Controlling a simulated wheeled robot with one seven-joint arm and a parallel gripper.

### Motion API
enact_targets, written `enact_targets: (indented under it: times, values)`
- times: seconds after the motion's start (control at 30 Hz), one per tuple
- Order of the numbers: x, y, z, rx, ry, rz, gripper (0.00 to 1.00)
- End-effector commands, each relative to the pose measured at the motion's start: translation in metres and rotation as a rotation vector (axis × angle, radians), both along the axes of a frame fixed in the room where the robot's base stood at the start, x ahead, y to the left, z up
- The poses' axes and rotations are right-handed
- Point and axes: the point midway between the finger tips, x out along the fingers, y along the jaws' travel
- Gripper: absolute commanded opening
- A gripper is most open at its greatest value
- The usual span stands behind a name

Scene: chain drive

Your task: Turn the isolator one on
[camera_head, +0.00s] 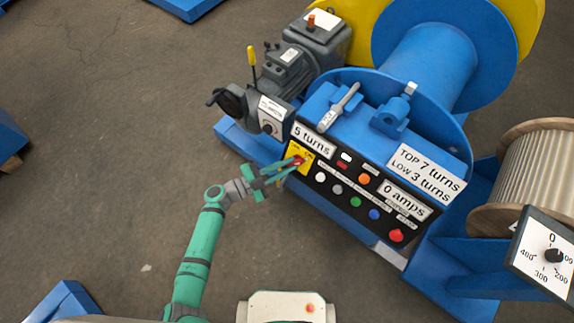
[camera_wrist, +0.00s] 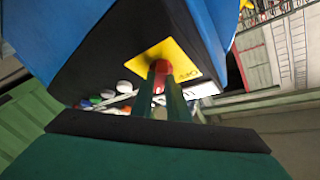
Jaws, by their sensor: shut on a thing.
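The isolator is a red knob (camera_head: 299,160) on a yellow plate (camera_head: 304,153) at the left end of the black control panel. My gripper (camera_head: 293,164) reaches it from the lower left, with its green fingers closed around the knob. In the wrist view the red knob (camera_wrist: 161,68) sits between the two fingertips (camera_wrist: 163,80), in front of the yellow plate (camera_wrist: 178,52). The fingers hide part of the knob and its lower plate. A marking on the plate is partly visible, but I cannot read the knob's position.
The panel (camera_head: 338,197) carries several coloured buttons and a red knob (camera_head: 396,235) at right. The blue winch (camera_head: 330,95) with a grey motor (camera_head: 292,62) stands behind. A lever (camera_head: 252,58) sticks up at left.

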Motion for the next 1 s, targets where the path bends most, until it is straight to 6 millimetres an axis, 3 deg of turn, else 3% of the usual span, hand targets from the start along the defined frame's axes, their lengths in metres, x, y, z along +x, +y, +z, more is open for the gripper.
enact_targets:
  times: [0.2,0.23,0.3,0.67,1.0]
  values:
    - [-0.001,0.0,0.0,0.002,-0.001,-0.002,0.0]
    - [-0.001,0.0,0.0,0.002,-0.001,-0.002,0.21]
    - [-0.001,0.0,0.0,0.002,0.0,-0.002,0.33]
    - [-0.002,0.004,0.0,0.002,0.001,0.001,0.33]
    - [-0.03,0.053,0.0,0.004,0.002,0.001,0.33]
